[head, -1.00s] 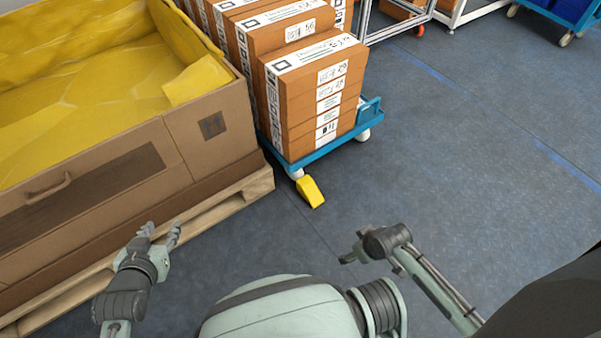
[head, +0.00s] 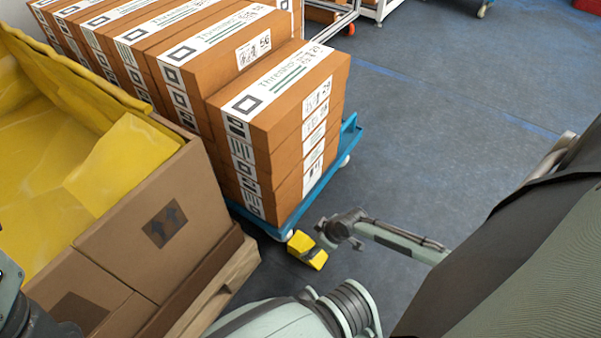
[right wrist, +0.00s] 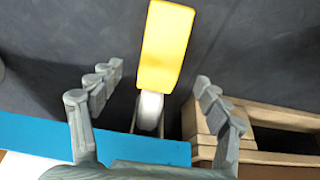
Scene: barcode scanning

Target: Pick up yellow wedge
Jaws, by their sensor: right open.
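The yellow wedge (head: 308,250) lies on the floor beside a caster at the near corner of the blue cart. My right gripper (head: 327,233) is at the wedge, at its upper right in the head view, and covers part of it. In the right wrist view the wedge (right wrist: 167,45) stands between and beyond the spread fingers of my right gripper (right wrist: 160,80), with a gap on both sides. The gripper is open and empty. Only a piece of my left arm shows at the lower left edge; its gripper is out of the picture.
The blue cart (head: 333,172) bears stacked brown boxes (head: 280,130) right above the wedge. A white caster (right wrist: 150,112) is close to the wedge. A wooden pallet (head: 232,270) under a large carton (head: 140,215) stands to the left. Floor at the right (head: 430,130) is clear.

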